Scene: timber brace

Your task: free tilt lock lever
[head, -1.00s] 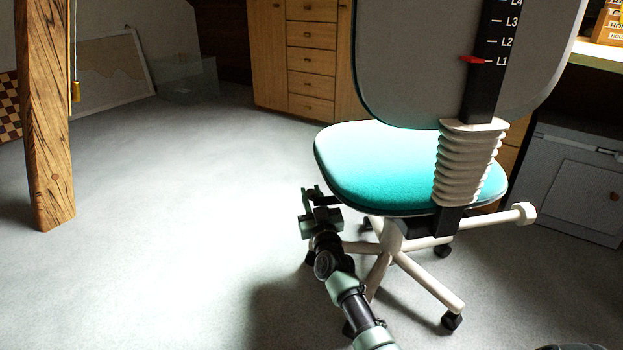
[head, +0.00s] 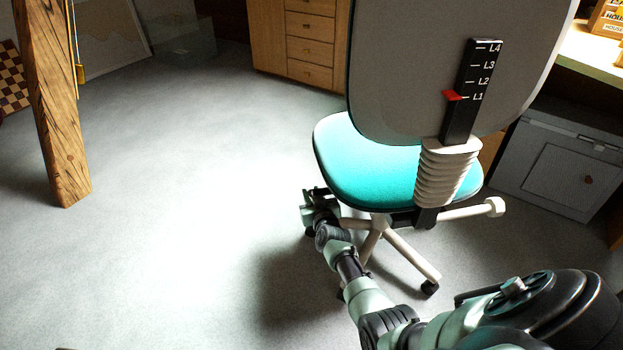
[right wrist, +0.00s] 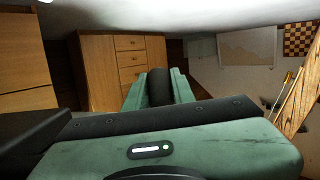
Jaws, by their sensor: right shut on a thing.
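The office chair stands with its back towards me; its teal seat (head: 365,165) and grey backrest (head: 405,70) show in the head view. A red pointer (head: 453,95) sits at L1 on the backrest scale. A pale rod with a white knob (head: 495,207) sticks out to the right under the seat. My right gripper (head: 318,203) is low at the seat's left side. In the right wrist view its fingers are shut on a dark, rounded grip (right wrist: 160,86), which looks like the tilt lock lever. Its root is hidden. My left gripper is not in view.
A timber post (head: 55,110) leans at the left. A drawer cabinet (head: 308,45) stands behind the chair, and a grey cabinet (head: 560,165) stands under the bench at right. The pale chair legs (head: 410,255) spread close to my right arm. The floor at left is clear.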

